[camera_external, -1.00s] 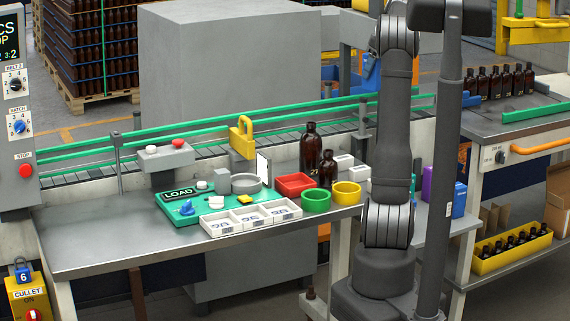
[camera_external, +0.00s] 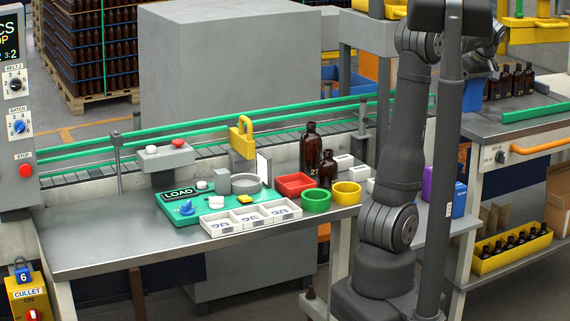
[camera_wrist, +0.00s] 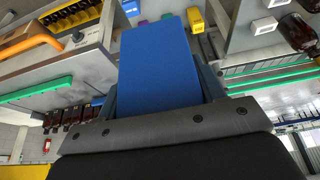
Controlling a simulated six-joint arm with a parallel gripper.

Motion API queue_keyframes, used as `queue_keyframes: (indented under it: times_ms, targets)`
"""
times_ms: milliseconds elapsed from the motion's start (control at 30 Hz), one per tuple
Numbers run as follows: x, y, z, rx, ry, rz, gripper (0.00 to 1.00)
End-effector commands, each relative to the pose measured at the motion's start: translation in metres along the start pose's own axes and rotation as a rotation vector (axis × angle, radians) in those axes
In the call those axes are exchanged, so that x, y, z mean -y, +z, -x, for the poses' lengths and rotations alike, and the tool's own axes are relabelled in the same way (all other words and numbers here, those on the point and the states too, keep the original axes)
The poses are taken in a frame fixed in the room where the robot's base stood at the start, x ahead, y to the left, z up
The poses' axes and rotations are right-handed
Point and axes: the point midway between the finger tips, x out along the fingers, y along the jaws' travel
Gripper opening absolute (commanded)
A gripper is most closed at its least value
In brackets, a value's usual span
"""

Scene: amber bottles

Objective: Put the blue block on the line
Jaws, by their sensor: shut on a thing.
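The blue block (camera_wrist: 158,60) fills the middle of the wrist view. My gripper (camera_wrist: 160,92) is shut on it, with one finger along each side. In the outside view a blue shape (camera_external: 474,92) shows below my wrist, in front of the bottles at the right; the fingers are too small to make out there. The line, a roller conveyor (camera_external: 75,178) with green rails, runs behind the work table, apart from the block.
A yellow padlock-shaped piece (camera_external: 242,138) stands near the rails.

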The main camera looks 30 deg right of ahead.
Motion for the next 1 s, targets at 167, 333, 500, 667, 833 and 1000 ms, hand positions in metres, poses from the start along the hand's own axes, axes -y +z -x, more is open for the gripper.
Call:
queue_keyframes:
  times_ms: [167,333,500,667,833,1000]
  targets:
    - [0.001,0.019,-0.048,0.002,-0.005,-0.001,0.32]
    - [0.002,0.048,-0.117,0.003,-0.009,-0.003,0.32]
    - [0.002,0.081,-0.197,0.004,-0.008,-0.003,0.32]
    - [0.001,0.102,-0.247,0.001,-0.004,-0.001,0.32]
    - [0.001,0.111,-0.272,0.0,-0.001,0.002,0.32]
    - [0.004,0.1,-0.294,0.0,-0.002,0.005,0.32]
